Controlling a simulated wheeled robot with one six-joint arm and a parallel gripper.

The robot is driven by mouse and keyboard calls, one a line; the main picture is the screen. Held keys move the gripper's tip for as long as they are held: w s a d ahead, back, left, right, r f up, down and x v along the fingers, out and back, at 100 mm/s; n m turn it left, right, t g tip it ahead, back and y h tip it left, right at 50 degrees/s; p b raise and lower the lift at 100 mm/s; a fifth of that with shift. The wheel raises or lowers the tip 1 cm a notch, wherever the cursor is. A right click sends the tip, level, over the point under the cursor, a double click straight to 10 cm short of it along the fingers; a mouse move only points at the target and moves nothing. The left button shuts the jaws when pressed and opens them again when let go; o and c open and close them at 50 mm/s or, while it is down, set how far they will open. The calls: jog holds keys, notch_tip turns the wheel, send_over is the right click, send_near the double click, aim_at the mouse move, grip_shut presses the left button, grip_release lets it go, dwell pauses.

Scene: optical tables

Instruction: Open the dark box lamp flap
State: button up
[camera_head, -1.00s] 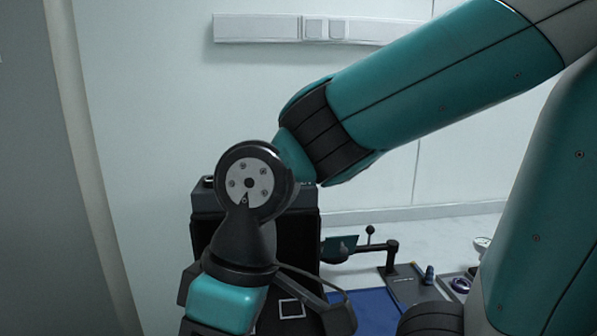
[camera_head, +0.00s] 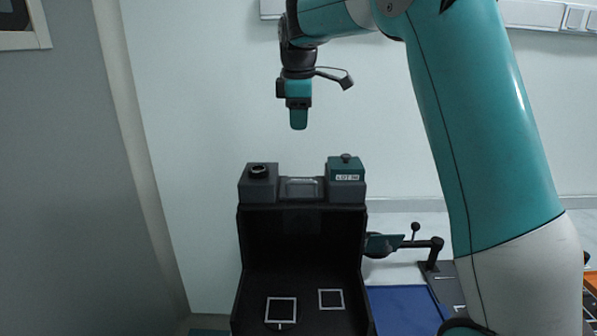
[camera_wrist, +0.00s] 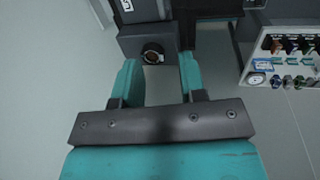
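The dark box (camera_head: 302,240) stands below my gripper in the head view, black inside, with its front open. On its top are a grey block with a round dark port (camera_head: 258,171) at left, a pale recessed piece (camera_head: 301,188) in the middle and a teal labelled block (camera_head: 345,170) with a knob at right. I cannot tell which part is the lamp flap. My gripper (camera_head: 299,122) points down above the box top, apart from it. In the wrist view my gripper (camera_wrist: 160,64) is open and empty, with a round port (camera_wrist: 152,54) beyond its fingertips.
Two white square frames (camera_head: 281,310) (camera_head: 330,299) lie on the box floor. A small stand with a black-knobbed lever (camera_head: 415,240) and a blue mat (camera_head: 400,308) are right of the box. A panel with several knobs (camera_wrist: 285,58) shows at right in the wrist view. The wall is behind.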

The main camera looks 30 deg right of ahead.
aim_at(299, 182)
jog(key=w+f+p, duration=0.1)
jog(key=f, duration=0.4)
jog(key=d+f+p, duration=0.1)
jog(key=f, duration=0.5)
jog(key=w+d+f+p, duration=0.1)
jog(key=f, duration=0.4)
jog(key=shift+w+f, duration=0.35)
jog(key=shift+f, duration=0.05)
grip_shut()
